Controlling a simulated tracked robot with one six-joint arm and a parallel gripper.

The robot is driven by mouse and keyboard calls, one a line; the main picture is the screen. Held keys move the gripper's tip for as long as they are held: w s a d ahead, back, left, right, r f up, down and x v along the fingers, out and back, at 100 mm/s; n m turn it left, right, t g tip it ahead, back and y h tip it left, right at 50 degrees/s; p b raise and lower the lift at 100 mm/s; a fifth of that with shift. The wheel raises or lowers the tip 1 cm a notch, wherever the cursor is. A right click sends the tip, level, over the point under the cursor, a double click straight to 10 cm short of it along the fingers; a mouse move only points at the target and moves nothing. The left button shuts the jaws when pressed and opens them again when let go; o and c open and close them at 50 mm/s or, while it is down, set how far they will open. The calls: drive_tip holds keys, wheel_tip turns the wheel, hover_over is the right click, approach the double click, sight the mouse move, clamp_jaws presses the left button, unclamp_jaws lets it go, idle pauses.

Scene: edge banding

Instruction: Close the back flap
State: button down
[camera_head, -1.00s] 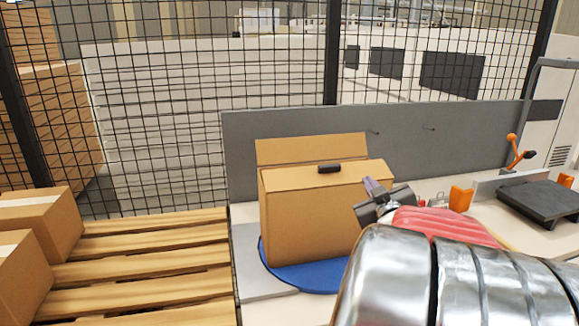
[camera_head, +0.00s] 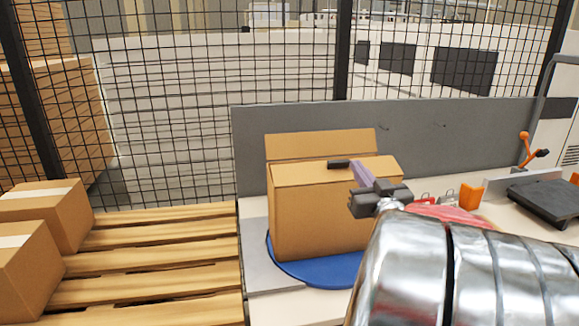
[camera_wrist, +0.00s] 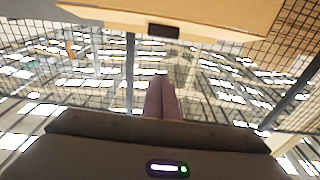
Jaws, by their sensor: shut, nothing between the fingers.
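The cardboard box (camera_head: 320,225) stands upright on the blue round plate (camera_head: 330,278). Its back flap (camera_head: 320,145) stands up at the rear edge, tilted away, while the top nearer me looks covered. A small black piece (camera_head: 340,164) lies on the box top and also shows in the wrist view (camera_wrist: 164,31). My gripper (camera_head: 360,172) is shut and empty, its purple fingers just above the box's right top edge, close to the black piece. In the wrist view my shut fingers (camera_wrist: 162,98) point up toward the box. Whether they touch it I cannot tell.
A grey panel (camera_head: 450,145) stands behind the box. Orange blocks (camera_head: 470,197) and a black scale-like plate (camera_head: 545,198) are on the table to the right. A wooden pallet (camera_head: 160,260) with closed boxes (camera_head: 48,215) is at left. A wire fence (camera_head: 190,110) runs behind.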

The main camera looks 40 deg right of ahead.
drive_tip(key=r, duration=0.1)
hover_over(343, 178)
drive_tip(key=s+a, duration=0.1)
drive_tip(key=s, duration=0.1)
drive_tip(key=shift+w+d+f, duration=0.2)
drive_tip(key=shift+w+f, duration=0.7)
drive_tip(key=shift+f, duration=0.25)
drive_tip(key=shift+w+d+f, duration=0.1)
drive_tip(key=shift+w+f, duration=0.1)
drive_tip(key=shift+f, duration=0.45)
drive_tip(key=shift+s+d, duration=0.1)
drive_tip(key=shift+d, duration=0.1)
